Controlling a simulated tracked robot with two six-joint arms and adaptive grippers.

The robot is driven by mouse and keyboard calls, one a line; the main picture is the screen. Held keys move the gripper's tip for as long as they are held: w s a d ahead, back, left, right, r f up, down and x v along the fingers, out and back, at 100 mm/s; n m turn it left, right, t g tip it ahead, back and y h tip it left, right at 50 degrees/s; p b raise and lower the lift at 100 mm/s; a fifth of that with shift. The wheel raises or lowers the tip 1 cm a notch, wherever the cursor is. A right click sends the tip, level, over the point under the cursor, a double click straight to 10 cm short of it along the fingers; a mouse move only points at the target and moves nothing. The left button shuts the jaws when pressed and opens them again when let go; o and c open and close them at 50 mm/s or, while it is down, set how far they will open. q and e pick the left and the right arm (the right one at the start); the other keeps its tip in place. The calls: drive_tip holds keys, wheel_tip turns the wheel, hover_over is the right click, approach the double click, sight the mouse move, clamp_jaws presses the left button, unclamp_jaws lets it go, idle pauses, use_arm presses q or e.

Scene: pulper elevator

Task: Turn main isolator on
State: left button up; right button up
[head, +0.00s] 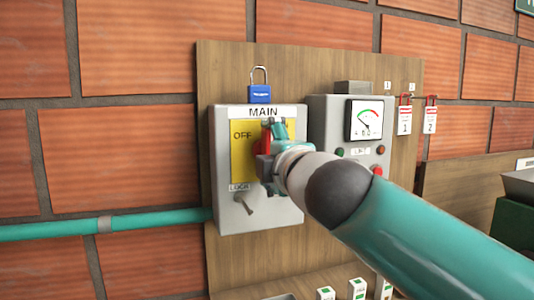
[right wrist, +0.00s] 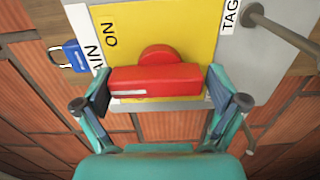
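The main isolator is a grey box (head: 227,193) labelled MAIN, with a yellow plate and OFF at upper left. Its red handle (right wrist: 155,82) stands roughly upright in the head view, partly hidden by my right gripper. In the right wrist view, turned sideways, the handle lies across the yellow plate (right wrist: 190,25), with ON at upper left. My right gripper (head: 270,150) is at the handle. In the right wrist view its fingers (right wrist: 158,88) are wide apart, one at each end of the handle; whether they touch it I cannot tell. My left gripper is not in view.
A blue padlock (head: 260,94) sits on top of the box. A small lever (head: 243,204) is below, near the LOCK label. A meter panel (head: 325,110) stands close on the right, with red tags (head: 404,120) beyond. A teal pipe (head: 150,220) enters from the left.

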drive_tip(key=shift+s+d, duration=0.1)
drive_tip(key=shift+s, duration=0.25)
drive_tip(key=v, duration=1.1)
drive_tip(key=shift+s, duration=0.15)
drive_tip(key=shift+d, duration=0.1)
